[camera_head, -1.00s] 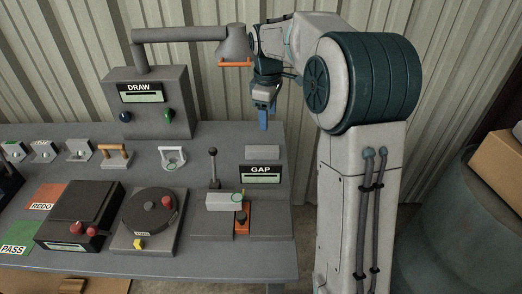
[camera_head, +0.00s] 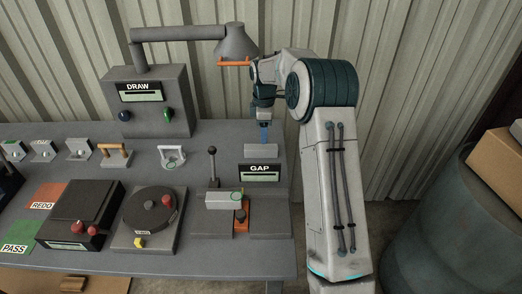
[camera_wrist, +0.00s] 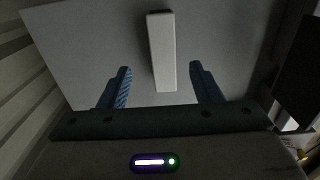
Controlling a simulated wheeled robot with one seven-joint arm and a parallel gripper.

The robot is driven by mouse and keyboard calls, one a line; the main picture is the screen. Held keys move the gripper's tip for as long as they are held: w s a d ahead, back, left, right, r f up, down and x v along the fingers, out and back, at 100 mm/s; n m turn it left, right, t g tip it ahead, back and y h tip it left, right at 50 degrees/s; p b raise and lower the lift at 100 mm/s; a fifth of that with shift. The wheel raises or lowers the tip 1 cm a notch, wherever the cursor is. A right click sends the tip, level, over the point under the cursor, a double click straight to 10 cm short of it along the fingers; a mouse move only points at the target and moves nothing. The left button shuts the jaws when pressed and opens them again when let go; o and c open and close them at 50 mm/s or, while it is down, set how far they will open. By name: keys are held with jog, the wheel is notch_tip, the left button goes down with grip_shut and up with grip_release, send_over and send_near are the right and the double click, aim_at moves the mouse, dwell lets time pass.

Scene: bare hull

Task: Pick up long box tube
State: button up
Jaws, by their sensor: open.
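The long box tube (camera_wrist: 162,55) is a pale grey bar in the wrist view, lying on the table's grey top. In the head view it is the light grey block (camera_head: 261,150) behind the GAP display. My gripper (camera_wrist: 158,85) is open, with one blue finger on each side of the tube's near end. In the head view my gripper (camera_head: 264,134) points down just above and behind the tube. I cannot tell how far the fingertips are above it.
The GAP display (camera_head: 260,173) stands just in front of the tube. A black-knobbed lever (camera_head: 212,165) and a white-handled bracket (camera_head: 172,157) are to the left. A lamp (camera_head: 236,45) hangs above, near my arm. The DRAW box (camera_head: 150,105) is at the back left.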

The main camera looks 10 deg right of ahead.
aim_at(262, 146)
jog(key=shift+s+a+f+p, duration=0.15)
jog(key=shift+f+p, duration=0.3)
jog(key=shift+f, duration=1.1)
jog(key=shift+a+f+p, duration=0.15)
jog(key=shift+f+p, duration=0.3)
jog(key=shift+f, duration=1.1)
jog(key=c, duration=1.1)
